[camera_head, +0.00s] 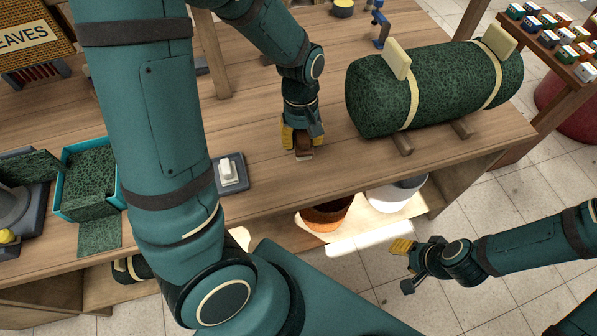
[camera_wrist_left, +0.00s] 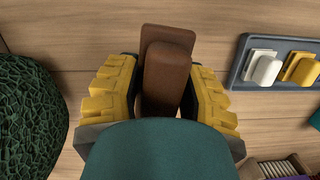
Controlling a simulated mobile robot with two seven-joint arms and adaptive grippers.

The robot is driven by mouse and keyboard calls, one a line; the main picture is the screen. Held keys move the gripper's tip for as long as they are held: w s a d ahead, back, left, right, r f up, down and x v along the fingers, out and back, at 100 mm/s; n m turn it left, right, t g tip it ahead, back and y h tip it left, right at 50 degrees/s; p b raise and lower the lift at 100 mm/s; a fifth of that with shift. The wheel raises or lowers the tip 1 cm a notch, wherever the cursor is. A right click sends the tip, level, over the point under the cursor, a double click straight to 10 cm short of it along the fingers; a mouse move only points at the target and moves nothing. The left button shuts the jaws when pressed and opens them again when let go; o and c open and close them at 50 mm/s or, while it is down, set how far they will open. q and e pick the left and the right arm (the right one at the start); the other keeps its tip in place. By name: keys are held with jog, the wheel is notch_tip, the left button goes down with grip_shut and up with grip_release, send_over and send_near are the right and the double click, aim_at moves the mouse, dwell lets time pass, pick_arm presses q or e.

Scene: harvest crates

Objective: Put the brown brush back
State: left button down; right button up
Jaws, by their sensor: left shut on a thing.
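My left gripper (camera_head: 301,143) is shut on the brown brush (camera_head: 304,154) above the wooden table (camera_head: 330,172). In the left wrist view the brown brush (camera_wrist_left: 168,72) shows between the yellow fingers of the left gripper (camera_wrist_left: 165,90), with its wider part beyond the fingertips. The brush's lower side is hidden, so I cannot tell whether it touches the table. My right gripper (camera_head: 405,266) hangs empty in front of the table, with its fingers apart.
A large green roll (camera_head: 432,88) with pale straps lies to the right on wooden bars. A dark tray (camera_head: 240,184) with a white block (camera_head: 228,171) is to the left. A teal-edged box (camera_head: 66,205) stands farther left. Table between tray and roll is mostly clear.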

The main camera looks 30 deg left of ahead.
pick_arm(q)
jog(key=shift+s+a+f+n, duration=0.1)
jog(key=shift+s+n, duration=0.1)
jog(key=shift+n, duration=0.1)
jog(key=b, duration=0.2)
send_over(300, 170)
notch_tip(300, 170, down, 5)
jog(key=shift+w+a+f, duration=0.1)
jog(key=shift+w, duration=0.05)
notch_tip(300, 170, down, 4)
jog(key=shift+r+b, duration=0.1)
jog(key=shift+b, duration=0.35)
jog(key=shift+f, duration=0.35)
